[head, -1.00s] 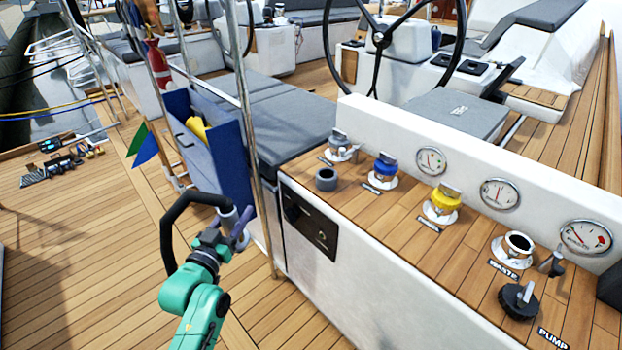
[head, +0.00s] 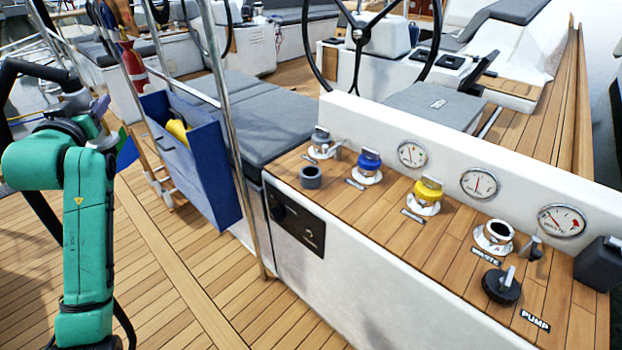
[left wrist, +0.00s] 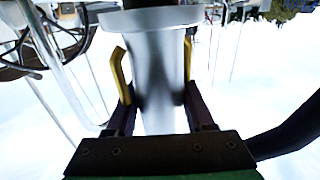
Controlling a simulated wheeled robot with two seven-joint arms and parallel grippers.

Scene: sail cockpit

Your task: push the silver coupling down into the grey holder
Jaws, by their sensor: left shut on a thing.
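My left gripper (head: 98,112) is raised at the upper left of the head view, left of the blue bag and well away from the console. In the left wrist view its yellow-tipped fingers (left wrist: 155,75) are shut on the silver coupling (left wrist: 158,85), a smooth metal cylinder with a wide pale flange. In the head view, the arm partly hides the coupling. The grey holder (head: 311,177) is a short open cup on the near left end of the wooden console top; it looks empty. My right gripper is not in view.
The console top (head: 385,225) carries a silver-capped fitting (head: 321,142), a blue-capped one (head: 368,165), a yellow-capped one (head: 427,193) and an open waste fitting (head: 494,236). A steel post (head: 232,120) and blue bag (head: 195,155) stand between gripper and console.

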